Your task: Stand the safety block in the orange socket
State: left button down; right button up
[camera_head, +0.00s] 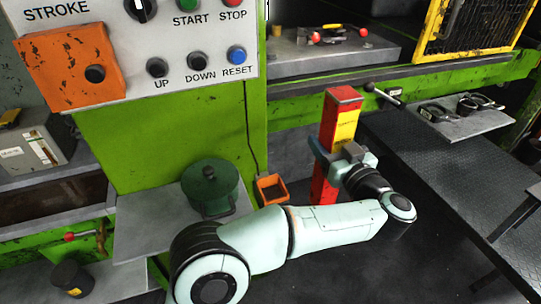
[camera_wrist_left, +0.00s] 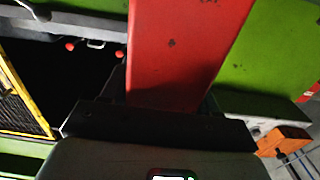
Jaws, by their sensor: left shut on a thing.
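The safety block (camera_head: 341,103) is a tall red post with a yellow label, held nearly upright in the head view. My left gripper (camera_head: 330,154) is shut on it around its middle, and its arm comes in from the left. In the left wrist view the block's red side (camera_wrist_left: 180,50) rises from between the gripper's dark fingers (camera_wrist_left: 155,122). The orange socket (camera_head: 271,189) is a small open box to the left of the block, beside the green press column. It looks empty. My right gripper is not in view.
A dark green lidded pot (camera_head: 212,187) stands on a grey shelf left of the socket. A control panel (camera_head: 190,45) hangs above it. A grey shelf with dark tools (camera_head: 465,118) and a dark plate table (camera_head: 440,180) lie to the right. A cable hangs near the socket.

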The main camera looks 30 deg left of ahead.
pick_arm(q)
jog(key=w+a+b, duration=0.2)
jog(key=a, duration=1.4)
notch_tip(320, 180, down, 7)
jog(key=b, duration=0.3)
jog(key=shift+r, duration=0.2)
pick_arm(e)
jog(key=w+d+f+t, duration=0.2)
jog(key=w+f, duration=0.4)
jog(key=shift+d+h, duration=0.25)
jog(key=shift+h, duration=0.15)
pick_arm(q)
jog(key=shift+f, duration=0.15)
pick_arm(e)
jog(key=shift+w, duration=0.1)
pick_arm(q)
jog(key=shift+c, duration=1.4)
grip_release()
jog(key=shift+f, duration=0.2)
jog(key=shift+d, duration=0.1)
jog(key=p+v, duration=0.1)
jog(key=v, duration=1.1)
jog(key=shift+r, duration=0.15)
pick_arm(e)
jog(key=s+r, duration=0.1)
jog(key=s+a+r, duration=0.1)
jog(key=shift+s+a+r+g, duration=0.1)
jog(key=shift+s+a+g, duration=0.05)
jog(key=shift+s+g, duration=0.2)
